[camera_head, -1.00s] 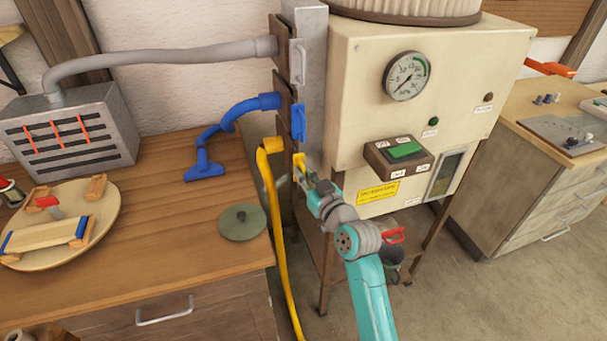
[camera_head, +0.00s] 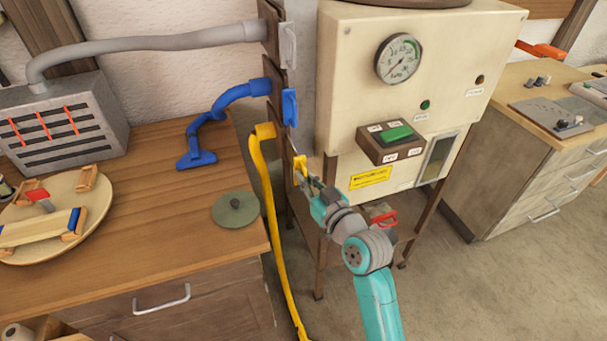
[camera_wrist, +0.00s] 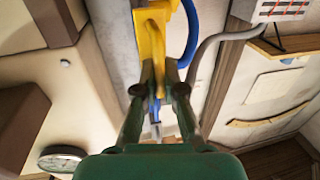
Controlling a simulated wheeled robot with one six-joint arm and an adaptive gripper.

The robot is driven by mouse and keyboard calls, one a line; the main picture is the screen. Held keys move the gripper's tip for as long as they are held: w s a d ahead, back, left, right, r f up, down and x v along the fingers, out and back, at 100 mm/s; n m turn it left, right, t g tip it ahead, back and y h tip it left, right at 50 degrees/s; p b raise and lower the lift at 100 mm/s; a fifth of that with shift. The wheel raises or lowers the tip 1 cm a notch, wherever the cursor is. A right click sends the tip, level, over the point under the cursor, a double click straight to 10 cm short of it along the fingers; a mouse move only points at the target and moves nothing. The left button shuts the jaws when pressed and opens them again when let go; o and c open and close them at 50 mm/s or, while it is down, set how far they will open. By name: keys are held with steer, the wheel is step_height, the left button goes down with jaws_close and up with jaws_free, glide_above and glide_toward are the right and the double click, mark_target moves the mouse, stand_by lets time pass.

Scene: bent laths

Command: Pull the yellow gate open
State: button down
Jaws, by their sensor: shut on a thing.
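The yellow gate's handle (camera_head: 299,170) sits low on the grey duct post, below the blue and grey gate handles. My gripper (camera_head: 307,179) is shut on this yellow handle. In the wrist view the yellow handle (camera_wrist: 150,40) stands between the two finger ends of my gripper (camera_wrist: 158,78). The gate's plate is largely hidden behind the handle and post. A yellow hose (camera_head: 270,205) joins the gate's left side and hangs down past the table edge.
The blue gate handle (camera_head: 290,107) and grey gate handle (camera_head: 288,45) are just above. A cream machine (camera_head: 350,110) with a gauge (camera_head: 398,59) stands close on the right. A wooden table (camera_head: 150,245) is at left. Open floor (camera_head: 450,285) lies at lower right.

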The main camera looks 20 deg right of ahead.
steer(key=c, duration=1.2)
jaws_free()
steer(key=shift+c, duration=0.2)
steer(key=shift+s, duration=0.1)
steer(key=s+d, duration=0.2)
steer(key=s, duration=0.9)
steer(key=shift+s+d, duration=0.2)
steer(key=shift+s, duration=0.1)
